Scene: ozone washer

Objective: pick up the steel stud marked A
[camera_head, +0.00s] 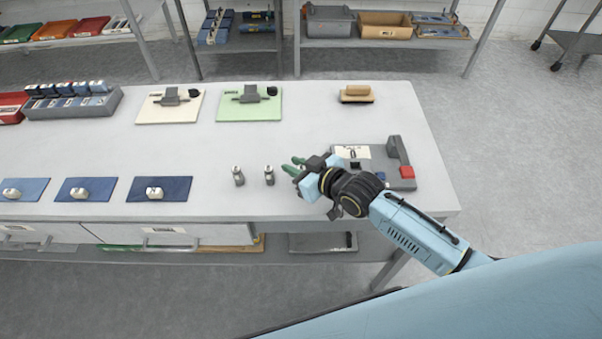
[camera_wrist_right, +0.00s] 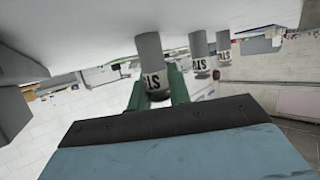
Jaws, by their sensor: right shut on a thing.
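My right gripper (camera_head: 296,165) is over the front part of the white table, its green fingers pointing left. In the right wrist view, which shows the table upside down at the top, the right gripper (camera_wrist_right: 156,88) is shut on a grey steel stud (camera_wrist_right: 149,49) with a white label. The label's letters are partly cut off, and I cannot make out an A. Whether this stud still touches the table is unclear. Two similar studs stand upright to the left, a left one (camera_head: 238,176) and a nearer one (camera_head: 269,175). My left gripper is out of view.
A grey fixture (camera_head: 400,160) with a red block is right of the gripper. Blue mats (camera_head: 160,189) with small metal parts lie at the left front. White (camera_head: 170,107) and green (camera_head: 250,106) boards and a tan block (camera_head: 356,94) lie farther back. The table's middle is clear.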

